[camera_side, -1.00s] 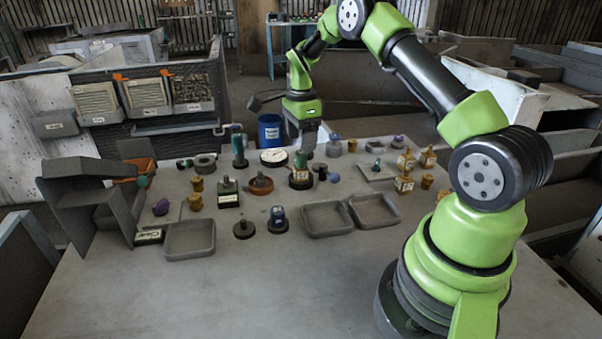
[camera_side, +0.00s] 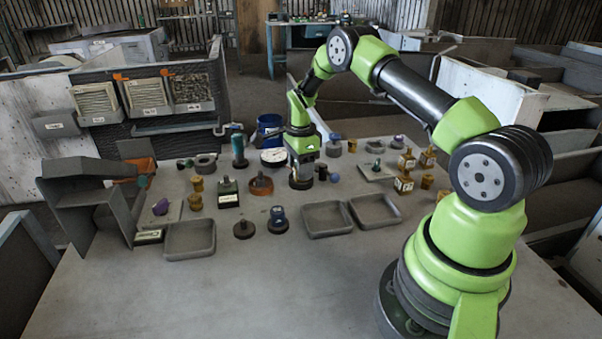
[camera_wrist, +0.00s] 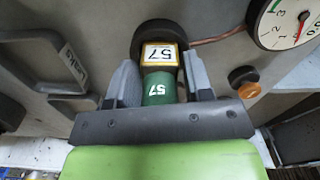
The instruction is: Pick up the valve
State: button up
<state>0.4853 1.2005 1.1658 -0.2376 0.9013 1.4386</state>
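The valve appears to be the green cylinder (camera_wrist: 159,90) marked 57, with a yellow-framed 57 tag (camera_wrist: 160,54) and a dark round base (camera_wrist: 158,33). In the wrist view it stands between the two fingers of my gripper (camera_wrist: 160,82). The fingers are apart, with a narrow gap showing at the right of the green body; contact on the left is unclear. In the side view my gripper (camera_side: 301,165) is directly over this part, hiding most of it; only the dark base (camera_side: 301,184) shows below.
An orange-brown ringed part (camera_side: 261,185) stands to the left and small dark parts (camera_side: 322,171) close to the right. A white dial gauge (camera_wrist: 285,22) is beside the part. Grey trays (camera_side: 327,218) lie in front. The table's front is clear.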

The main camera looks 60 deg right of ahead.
jog(key=c, duration=0.7)
jog(key=shift+o, duration=0.2)
jog(key=shift+r, duration=0.1)
